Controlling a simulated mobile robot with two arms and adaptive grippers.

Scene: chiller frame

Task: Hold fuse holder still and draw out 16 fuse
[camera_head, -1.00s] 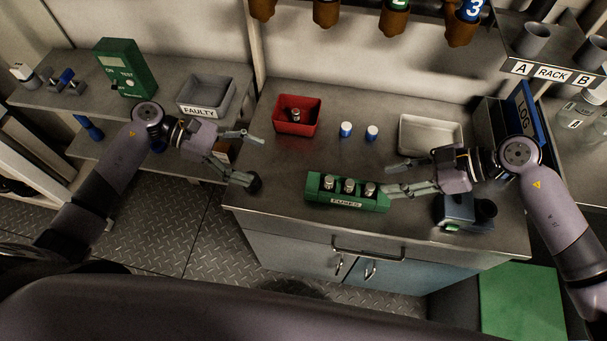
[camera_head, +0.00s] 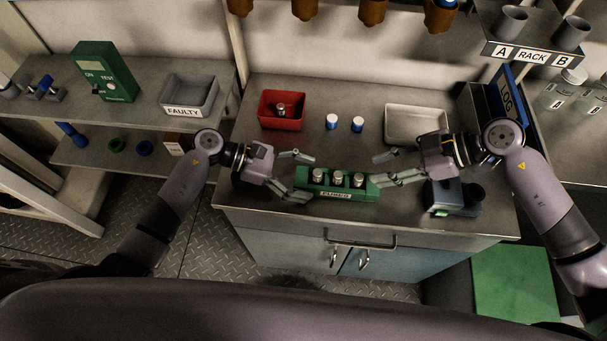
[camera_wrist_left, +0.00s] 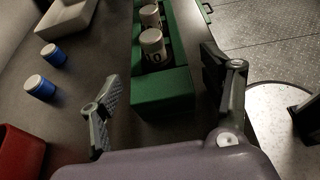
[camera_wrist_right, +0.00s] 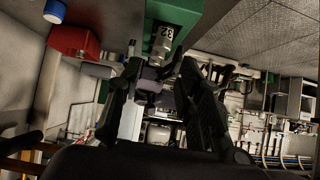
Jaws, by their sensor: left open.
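The green fuse holder (camera_head: 337,193) sits near the worktop's front edge with three silver-capped fuses upright in it. The left fuse (camera_head: 317,174) reads 10 in the left wrist view (camera_wrist_left: 152,46). The right fuse (camera_head: 358,180) reads 32 in the right wrist view (camera_wrist_right: 162,45). The middle fuse (camera_head: 338,178) shows no readable number. My left gripper (camera_head: 309,178) is open, its fingers on either side of the holder's left end. My right gripper (camera_head: 377,169) is open at the holder's right end, its lower finger close against it; contact is unclear.
Behind the holder are a red bin (camera_head: 264,115) with a silver-capped item in it, two blue-and-white cylinders (camera_head: 332,122) (camera_head: 357,124) and an empty pale tray (camera_head: 415,141). A dark device (camera_head: 455,196) stands below my right gripper. A grey FAULTY bin (camera_head: 166,112) is on the left shelf.

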